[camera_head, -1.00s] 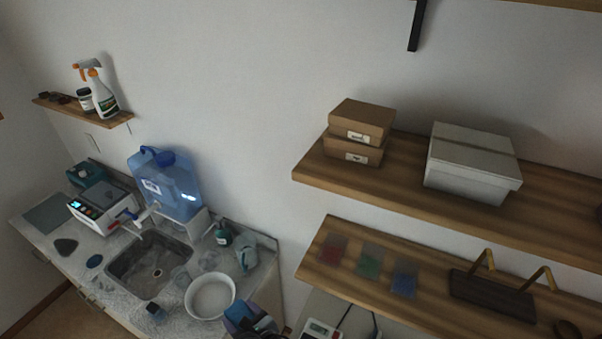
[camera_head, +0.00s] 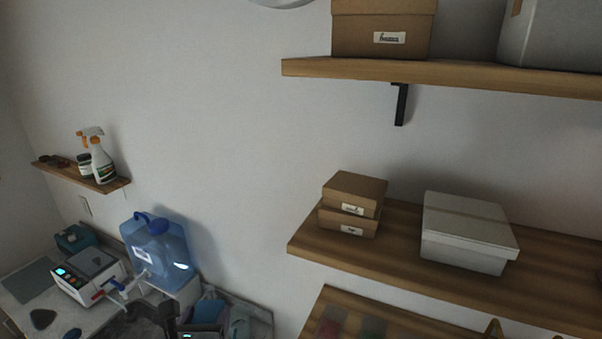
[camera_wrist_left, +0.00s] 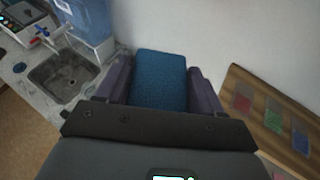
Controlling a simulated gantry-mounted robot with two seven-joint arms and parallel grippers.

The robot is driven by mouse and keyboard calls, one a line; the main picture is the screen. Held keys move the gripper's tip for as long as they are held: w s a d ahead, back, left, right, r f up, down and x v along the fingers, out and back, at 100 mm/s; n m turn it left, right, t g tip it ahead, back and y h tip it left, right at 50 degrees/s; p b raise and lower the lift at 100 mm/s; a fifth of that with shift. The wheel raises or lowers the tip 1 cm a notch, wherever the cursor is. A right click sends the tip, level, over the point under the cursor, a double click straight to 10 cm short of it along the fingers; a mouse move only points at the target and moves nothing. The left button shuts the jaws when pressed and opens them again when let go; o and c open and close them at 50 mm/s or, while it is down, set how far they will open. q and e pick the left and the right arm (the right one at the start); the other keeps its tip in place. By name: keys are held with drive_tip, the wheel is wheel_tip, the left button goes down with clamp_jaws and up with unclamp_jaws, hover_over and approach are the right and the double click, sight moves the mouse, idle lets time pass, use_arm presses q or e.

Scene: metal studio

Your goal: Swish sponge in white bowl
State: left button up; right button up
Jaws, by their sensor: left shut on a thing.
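My left gripper (camera_wrist_left: 160,90) is shut on a blue sponge (camera_wrist_left: 159,78), with a purple finger on either side of it in the left wrist view. The sponge is held up, with the counter and wall behind it. In the head view, my left gripper (camera_head: 205,312) shows only partly at the bottom edge, in front of the counter. The white bowl shows in neither view now. My right gripper is not in view.
A sink (camera_wrist_left: 64,76) is set in the counter, with a blue water jug (camera_head: 158,249) and a white device (camera_head: 88,276) beside it. A wooden shelf (camera_head: 400,250) with boxes projects at right. A small shelf (camera_head: 110,186) holds a spray bottle (camera_head: 102,160).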

sight(192, 321)
use_arm(q)
drive_tip(key=shift+s+a+r+h, duration=0.15)
drive_tip(key=shift+a+r, duration=0.15)
drive_tip(key=shift+r, duration=0.25)
drive_tip(key=shift+s+a+r+h, duration=0.15)
drive_tip(key=shift+a+r, duration=0.15)
drive_tip(key=shift+r, duration=0.25)
drive_tip(key=shift+s+a+r+m, duration=0.2)
drive_tip(key=shift+a+r+m, duration=0.1)
drive_tip(key=shift+a+r, duration=0.35)
drive_tip(key=shift+d, duration=0.1)
